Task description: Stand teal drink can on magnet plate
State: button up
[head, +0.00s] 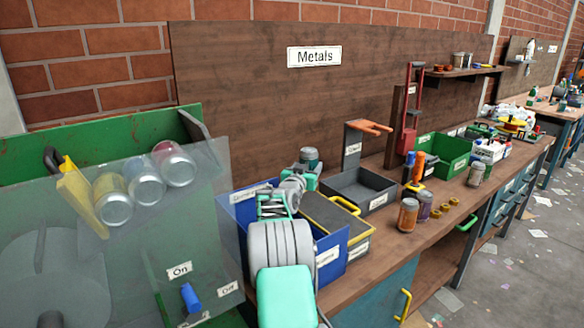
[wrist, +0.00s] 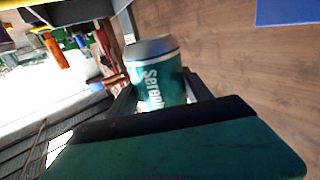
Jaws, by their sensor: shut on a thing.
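My gripper (head: 306,173) is shut on the teal drink can (head: 309,155) and holds it above the bins and the bench. In the wrist view, the can (wrist: 160,82) has a grey metal end and white lettering. It sits between the two dark fingers, whose lower parts are partly hidden by the gripper body. I cannot tell for sure which thing is the magnet plate. A flat, dark-topped unit (head: 318,219) with a yellow handle stands below and right of my gripper; its label is too small to read.
A blue bin (head: 331,262) stands beneath my arm. A grey tray (head: 362,190) lies behind it on the bench (head: 400,232). Jars (head: 407,214) and brass pieces stand to the right.

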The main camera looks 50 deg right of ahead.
jog(key=shift+d+f, duration=0.1)
jog(key=shift+d, duration=0.35)
jog(key=shift+s+f+g, duration=0.1)
jog(key=shift+f+g, duration=0.05)
jog(key=shift+g, duration=0.15)
jog(key=f, duration=0.5)
jog(key=shift+a+f, duration=0.25)
jog(key=shift+f, duration=0.4)
jog(key=shift+f+b, duration=0.55)
jog(key=shift+b, duration=0.4)
jog(key=o, duration=1.5)
jog(key=shift+r, duration=0.1)
